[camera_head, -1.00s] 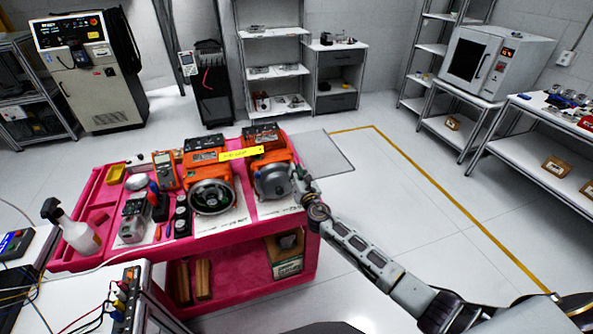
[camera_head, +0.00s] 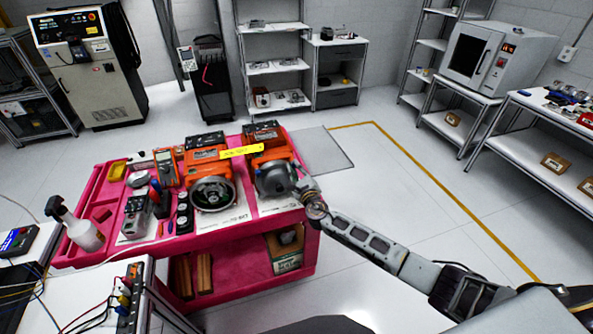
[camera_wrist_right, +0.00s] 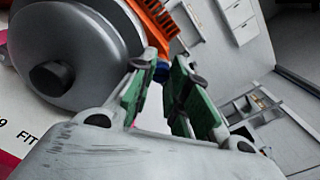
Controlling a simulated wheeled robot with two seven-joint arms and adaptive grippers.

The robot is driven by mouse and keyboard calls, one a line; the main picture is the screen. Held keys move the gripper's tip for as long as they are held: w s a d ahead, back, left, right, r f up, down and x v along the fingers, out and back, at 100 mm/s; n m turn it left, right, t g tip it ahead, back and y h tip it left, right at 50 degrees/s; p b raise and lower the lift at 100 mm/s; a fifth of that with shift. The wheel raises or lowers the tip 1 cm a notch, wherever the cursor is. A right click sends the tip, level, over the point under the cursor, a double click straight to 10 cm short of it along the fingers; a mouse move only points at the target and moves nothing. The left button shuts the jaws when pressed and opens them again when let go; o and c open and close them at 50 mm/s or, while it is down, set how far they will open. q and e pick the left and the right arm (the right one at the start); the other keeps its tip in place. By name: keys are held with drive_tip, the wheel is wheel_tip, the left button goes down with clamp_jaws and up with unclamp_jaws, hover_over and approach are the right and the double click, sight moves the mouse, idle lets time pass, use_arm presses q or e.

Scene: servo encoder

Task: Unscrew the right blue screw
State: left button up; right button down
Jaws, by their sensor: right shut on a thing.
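Two orange servo units stand side by side on the pink cart (camera_head: 110,253). The right servo unit (camera_head: 268,152) has a grey rounded cover (camera_head: 274,178) facing me. My right gripper (camera_head: 297,186) is at the right edge of that cover. In the right wrist view, the green-padded fingers of my right gripper (camera_wrist_right: 167,88) are shut on a small blue screw (camera_wrist_right: 162,72) beside the grey cover (camera_wrist_right: 85,45) and the orange housing (camera_wrist_right: 152,20). Most of the screw is hidden by the fingers. My left gripper is not in view.
The left servo unit (camera_head: 207,165) shows an open dark ring. A multimeter (camera_head: 166,167) and a spray bottle (camera_head: 75,225) stand on the left. The floor right of the cart is clear.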

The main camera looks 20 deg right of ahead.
drive_tip(key=n, duration=1.2)
drive_tip(key=shift+w+d+r, duration=0.1)
drive_tip(key=shift+r, duration=0.1)
drive_tip(key=shift+w+r+n, duration=0.1)
drive_tip(key=shift+r+n, duration=0.05)
drive_tip(key=shift+n, duration=3.95)
drive_tip(key=c, duration=1.6)
unclamp_jaws()
drive_tip(key=shift+f, duration=0.25)
drive_tip(key=shift+s, duration=0.2)
drive_tip(key=shift+s+d, duration=0.1)
drive_tip(key=shift+s, duration=5.65)
